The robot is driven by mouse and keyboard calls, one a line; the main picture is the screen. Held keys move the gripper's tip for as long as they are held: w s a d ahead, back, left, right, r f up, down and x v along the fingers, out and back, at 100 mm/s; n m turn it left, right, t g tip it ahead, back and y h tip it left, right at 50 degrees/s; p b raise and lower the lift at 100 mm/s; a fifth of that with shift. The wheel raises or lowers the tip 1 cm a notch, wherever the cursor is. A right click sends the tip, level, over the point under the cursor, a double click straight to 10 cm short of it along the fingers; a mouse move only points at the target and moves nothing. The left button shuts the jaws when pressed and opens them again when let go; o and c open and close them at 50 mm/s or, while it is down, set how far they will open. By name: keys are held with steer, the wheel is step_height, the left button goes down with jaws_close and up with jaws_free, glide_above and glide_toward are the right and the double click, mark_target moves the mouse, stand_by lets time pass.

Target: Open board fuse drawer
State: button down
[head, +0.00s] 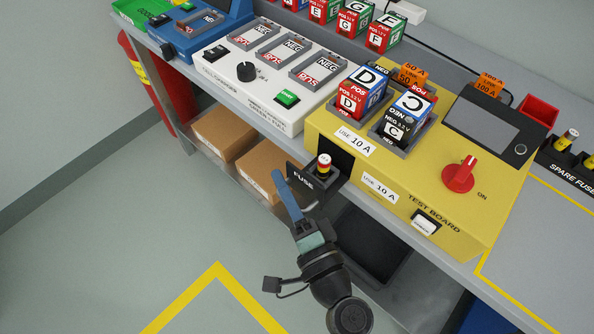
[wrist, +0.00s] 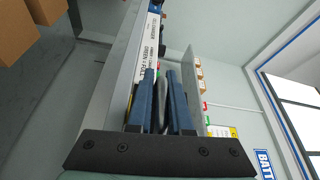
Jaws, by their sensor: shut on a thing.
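The yellow test board (head: 480,215) sits on the bench at the right. Its fuse drawer (head: 302,177), with a black front marked FUSE, stands out from a dark opening in the board's left front. A fuse (head: 324,166) with red and yellow bands stands upright in the drawer. My gripper (head: 281,178) is in front of the drawer face. In the wrist view my gripper (wrist: 163,78) has its two blue fingers around a grey handle (wrist: 162,112), shut on it. The fingers partly hide the handle in the head view.
Batteries D (head: 361,92) and C (head: 404,118) sit in the board's top. A red knob (head: 459,174) is to their right. A white charger (head: 268,75) stands left of the board. Cardboard boxes (head: 225,132) lie on the lower shelf. The floor in front is clear.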

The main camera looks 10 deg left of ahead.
steer(key=shift+r, duration=0.3)
steer(key=c, duration=1.1)
jaws_free()
steer(key=shift+o, duration=1)
steer(key=shift+s+f, duration=0.1)
steer(key=r+v, duration=0.1)
steer(key=v, duration=1.2)
steer(key=shift+f+b, duration=0.45)
